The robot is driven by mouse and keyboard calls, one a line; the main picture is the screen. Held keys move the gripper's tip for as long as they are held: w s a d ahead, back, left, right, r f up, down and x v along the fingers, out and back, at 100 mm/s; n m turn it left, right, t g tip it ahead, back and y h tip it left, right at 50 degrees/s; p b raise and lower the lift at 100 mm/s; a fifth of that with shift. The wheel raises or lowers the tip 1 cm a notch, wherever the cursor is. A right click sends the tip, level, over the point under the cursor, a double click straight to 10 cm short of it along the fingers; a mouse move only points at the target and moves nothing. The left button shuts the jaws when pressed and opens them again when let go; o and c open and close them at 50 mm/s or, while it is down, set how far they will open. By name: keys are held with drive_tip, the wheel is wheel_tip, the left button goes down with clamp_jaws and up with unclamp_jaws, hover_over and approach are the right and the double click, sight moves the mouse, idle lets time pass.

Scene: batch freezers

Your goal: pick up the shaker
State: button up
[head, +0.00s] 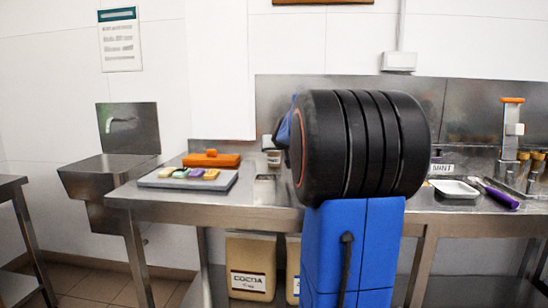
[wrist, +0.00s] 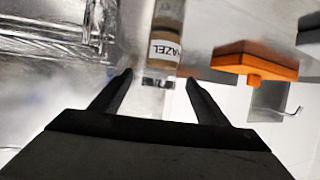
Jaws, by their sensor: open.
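The shaker (wrist: 168,22) shows in the wrist view as a tan cylinder with a white label ending in "AZEL". It lies just beyond and between the fingertips of my gripper (wrist: 158,78), which is open with nothing held. Its far end runs out of the top of the picture. My gripper is hidden behind my arm in the head view.
A steel counter (head: 250,218) runs across. To the left are a grey tray (head: 160,182) with several coloured blocks and an orange block (head: 211,160), also in the wrist view (wrist: 256,62). Right of my arm are a white dish (head: 455,188) and a purple-handled tool (head: 500,197).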

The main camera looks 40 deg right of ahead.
drive_tip(key=shift+x, duration=2.7)
drive_tip(key=shift+r, duration=0.15)
drive_tip(key=c, duration=1.1)
